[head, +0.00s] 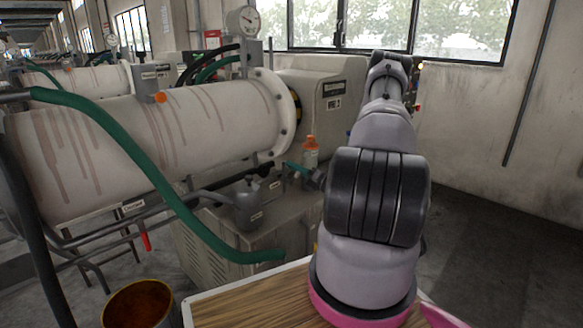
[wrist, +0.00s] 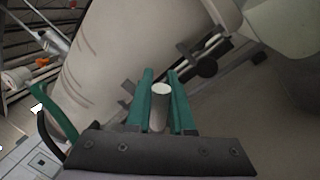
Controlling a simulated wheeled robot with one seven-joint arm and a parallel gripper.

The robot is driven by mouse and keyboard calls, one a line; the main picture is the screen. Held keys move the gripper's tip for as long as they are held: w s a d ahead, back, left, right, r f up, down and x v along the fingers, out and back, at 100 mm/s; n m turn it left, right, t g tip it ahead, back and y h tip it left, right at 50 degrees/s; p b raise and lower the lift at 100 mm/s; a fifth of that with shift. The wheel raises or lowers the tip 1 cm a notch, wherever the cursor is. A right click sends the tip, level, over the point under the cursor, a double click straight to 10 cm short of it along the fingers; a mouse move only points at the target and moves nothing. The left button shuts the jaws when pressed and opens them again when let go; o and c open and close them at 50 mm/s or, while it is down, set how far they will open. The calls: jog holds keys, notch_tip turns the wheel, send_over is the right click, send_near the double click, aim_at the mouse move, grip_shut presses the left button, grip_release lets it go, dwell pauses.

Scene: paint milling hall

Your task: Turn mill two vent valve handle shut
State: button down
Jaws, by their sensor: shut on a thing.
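The near mill (head: 170,135) is a large pale cylinder with reddish-brown drips; its labels are too small to read. A grey block on its top has an orange knob (head: 160,97), and a red handle (head: 145,239) hangs at the pipes below. My gripper (head: 297,169) is low beside the mill's right end, by the grey machine base. In the wrist view its teal fingers (wrist: 160,105) are shut on a pale grey cylindrical piece (wrist: 160,112). I cannot tell whether this piece is the vent valve handle. Which valve belongs to mill two is unclear.
A green hose (head: 135,150) sags across the mill's front. An orange-capped bottle (head: 311,152) stands just behind my gripper. A round gauge (head: 244,20) tops the mill. A rust-coloured bucket (head: 140,304) is at lower left. The floor at right (head: 490,245) is clear.

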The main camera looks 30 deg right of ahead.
jog(key=shift+w+d+f+m+t+h, duration=0.1)
jog(key=shift+d+f+m+t+h, duration=0.35)
jog(key=shift+m, duration=1.1)
jog(key=shift+w+d+f+m+h, duration=0.15)
jog(key=shift+f+m, duration=0.55)
jog(key=shift+m, duration=0.8)
jog(key=shift+w+d+f+m+t+h, duration=0.1)
jog(key=shift+d+f+m+t+h, duration=0.3)
jog(key=shift+m, duration=1.15)
jog(key=shift+a+f, duration=0.2)
jog(key=c, duration=0.8)
grip_release()
jog(key=shift+s, duration=0.1)
jog(key=v, duration=1)
jog(key=shift+s+d, duration=0.15)
jog(key=shift+s, duration=0.2)
